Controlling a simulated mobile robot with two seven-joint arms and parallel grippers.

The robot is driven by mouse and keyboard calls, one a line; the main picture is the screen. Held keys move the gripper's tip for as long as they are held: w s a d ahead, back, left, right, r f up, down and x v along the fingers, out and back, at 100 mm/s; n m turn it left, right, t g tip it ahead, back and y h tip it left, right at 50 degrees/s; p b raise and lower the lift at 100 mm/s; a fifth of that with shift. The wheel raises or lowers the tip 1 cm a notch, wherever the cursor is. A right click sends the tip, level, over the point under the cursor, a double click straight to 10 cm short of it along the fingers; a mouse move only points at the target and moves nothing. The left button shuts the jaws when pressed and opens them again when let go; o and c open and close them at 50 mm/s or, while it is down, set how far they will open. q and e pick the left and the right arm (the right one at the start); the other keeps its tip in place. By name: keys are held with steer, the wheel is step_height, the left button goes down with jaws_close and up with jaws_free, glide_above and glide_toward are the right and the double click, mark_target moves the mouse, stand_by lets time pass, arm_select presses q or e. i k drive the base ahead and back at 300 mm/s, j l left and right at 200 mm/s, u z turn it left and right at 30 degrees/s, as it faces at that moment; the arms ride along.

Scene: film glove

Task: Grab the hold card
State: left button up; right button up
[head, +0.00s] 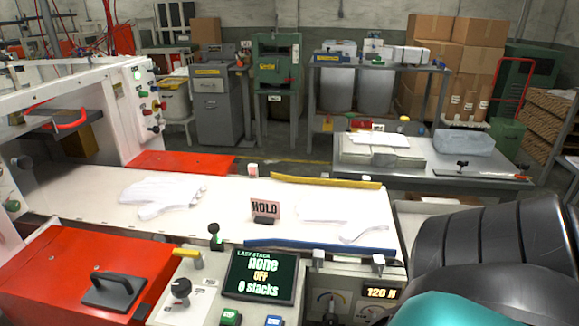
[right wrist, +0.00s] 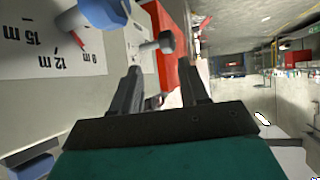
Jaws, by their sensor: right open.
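The hold card (head: 265,208) stands upright in a small dark base on the white work table (head: 230,205) in the head view. It is pale with dark HOLD lettering. Nothing touches it but its base. My right arm fills the lower right of the head view, and its gripper is not visible there. In the right wrist view my right gripper (right wrist: 161,85) is open, its two dark fingers apart with nothing between them. The card cannot be made out in that view. My left gripper is in neither view.
White gloves (head: 160,195) lie left of the card, and more flat white pieces (head: 330,208) lie right of it. A blue bar (head: 318,246) edges the table's front, a yellow bar (head: 325,181) its back. A control panel with a screen (head: 262,275) stands in front.

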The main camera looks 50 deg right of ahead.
mark_target(265, 211)
steer(key=l+z, duration=0.1)
steer(key=z, duration=1.4)
steer(key=j+u, duration=0.1)
steer(key=j, duration=0.75)
steer(key=j+u, duration=0.2)
steer(key=u, duration=0.15)
steer(key=i+j+u, duration=0.1)
steer(key=u, duration=0.2)
